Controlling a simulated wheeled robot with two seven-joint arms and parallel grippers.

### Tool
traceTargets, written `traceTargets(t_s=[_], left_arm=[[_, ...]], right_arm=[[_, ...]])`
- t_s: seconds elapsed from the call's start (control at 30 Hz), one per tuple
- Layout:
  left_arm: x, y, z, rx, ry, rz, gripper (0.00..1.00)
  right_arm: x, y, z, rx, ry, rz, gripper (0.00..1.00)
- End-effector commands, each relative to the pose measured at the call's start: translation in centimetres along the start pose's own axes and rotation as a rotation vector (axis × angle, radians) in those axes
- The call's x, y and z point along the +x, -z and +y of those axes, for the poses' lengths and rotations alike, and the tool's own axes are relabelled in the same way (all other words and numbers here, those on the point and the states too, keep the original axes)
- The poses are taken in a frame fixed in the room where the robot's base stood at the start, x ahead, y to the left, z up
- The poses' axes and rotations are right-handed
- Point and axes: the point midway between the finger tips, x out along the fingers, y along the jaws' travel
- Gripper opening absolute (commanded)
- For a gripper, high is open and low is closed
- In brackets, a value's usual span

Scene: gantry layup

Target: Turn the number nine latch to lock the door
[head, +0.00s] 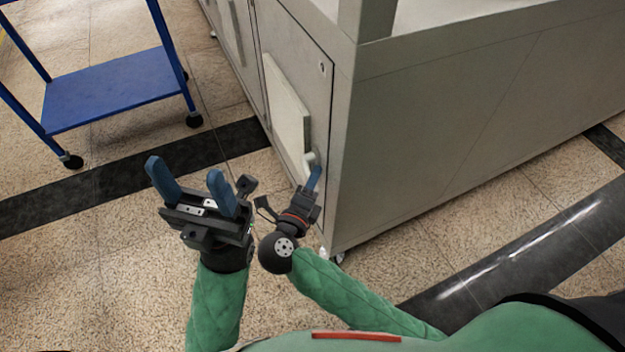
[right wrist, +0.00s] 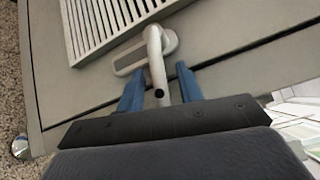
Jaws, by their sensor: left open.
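The latch is a pale lever handle (head: 309,158) low on the grey cabinet door (head: 318,102). In the right wrist view the handle (right wrist: 156,62) rises from an oblong base plate, its free end pointing toward the gripper. My right gripper (right wrist: 160,88) has its blue fingers on either side of the handle, with a visible gap at each side. In the head view the right gripper (head: 315,176) is at the latch and partly hides it. My left gripper (head: 188,174) is open and empty, left of the door. No number nine can be read.
A louvred vent panel (right wrist: 100,25) sits beside the latch on the door. A blue cart (head: 110,90) on castors stands at the upper left. The cabinet's side wall (head: 450,120) extends right. The floor between cart and cabinet is clear.

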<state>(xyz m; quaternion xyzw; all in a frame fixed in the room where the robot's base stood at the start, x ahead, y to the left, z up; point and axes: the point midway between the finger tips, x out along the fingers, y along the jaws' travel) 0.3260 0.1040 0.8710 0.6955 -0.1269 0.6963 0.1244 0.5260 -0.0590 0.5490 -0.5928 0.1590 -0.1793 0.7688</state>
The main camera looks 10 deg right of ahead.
Motion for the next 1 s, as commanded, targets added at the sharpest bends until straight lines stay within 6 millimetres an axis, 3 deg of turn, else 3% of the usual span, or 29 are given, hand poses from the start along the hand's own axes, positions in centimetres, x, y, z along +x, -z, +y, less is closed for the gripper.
traceTargets(t_s=[0.33, 0.5, 1.0], left_arm=[[0.1, 0.0, 0.0, -0.002, 0.0, 0.002, 0.56], [0.1, 0.0, 0.0, -0.001, -0.001, 0.002, 0.56], [-1.1, -0.1, 0.2, -0.016, 0.009, -0.005, 0.56]], right_arm=[[0.3, 0.0, 0.0, 0.0, -0.001, 0.0, 0.34], [0.3, 0.0, 0.0, 0.0, 0.0, 0.0, 0.01], [0.3, 0.2, 0.9, 0.051, 0.047, -0.013, 0.0]])
